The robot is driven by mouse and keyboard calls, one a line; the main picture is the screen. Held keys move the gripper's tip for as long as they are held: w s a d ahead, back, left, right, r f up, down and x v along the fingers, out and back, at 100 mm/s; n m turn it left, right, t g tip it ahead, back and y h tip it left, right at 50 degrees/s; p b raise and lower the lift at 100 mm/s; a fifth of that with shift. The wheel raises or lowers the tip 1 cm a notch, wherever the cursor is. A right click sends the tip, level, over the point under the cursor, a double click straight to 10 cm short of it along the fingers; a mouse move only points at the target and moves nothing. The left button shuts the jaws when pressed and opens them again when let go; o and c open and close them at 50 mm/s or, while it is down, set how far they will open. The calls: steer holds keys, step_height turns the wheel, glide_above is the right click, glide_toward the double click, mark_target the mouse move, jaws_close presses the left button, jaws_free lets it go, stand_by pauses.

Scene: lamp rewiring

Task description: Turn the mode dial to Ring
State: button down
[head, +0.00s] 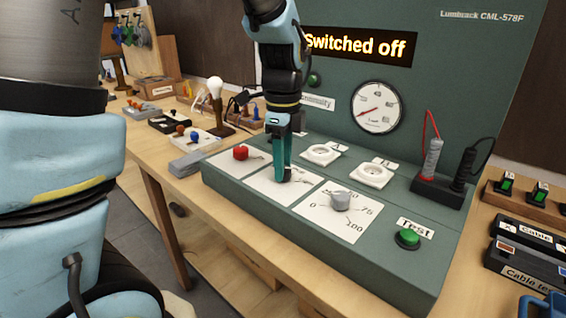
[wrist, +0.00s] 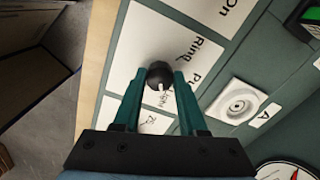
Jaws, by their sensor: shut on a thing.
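The mode dial is a small dark round knob (wrist: 160,75) on a white card in the wrist view. My gripper (wrist: 158,82) is shut on it, with one teal finger on each side. A pale mark shows on the knob's lower side, toward a partly hidden word. The word "Ring" (wrist: 187,48) is printed up and right of the knob, apart from the mark. In the head view my gripper (head: 283,176) points down at the middle white card (head: 262,190) of the green tester, and its fingers hide the knob.
On the tester, a red knob (head: 240,152) is left of my gripper; a grey dial (head: 340,200) and a green Test button (head: 408,238) are right. Two white sockets (head: 321,152) lie behind. The display (head: 357,46) reads "Switched off". Two probes (head: 432,158) stand at the right.

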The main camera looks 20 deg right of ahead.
steer(key=n+p, duration=0.1)
steer(key=n, duration=0.5)
steer(key=shift+r+p, duration=0.1)
steer(key=shift+p, duration=0.3)
steer(key=n+p, duration=0.1)
steer(key=n, duration=0.4)
steer(key=shift+n, duration=0.4)
steer(key=n+p, duration=0.2)
steer(key=n, duration=0.4)
steer(key=shift+s, duration=0.1)
steer(key=n+p, duration=0.2)
steer(key=n, duration=0.3)
steer(key=shift+n, duration=0.4)
steer(key=shift+c, duration=2.3)
jaws_free()
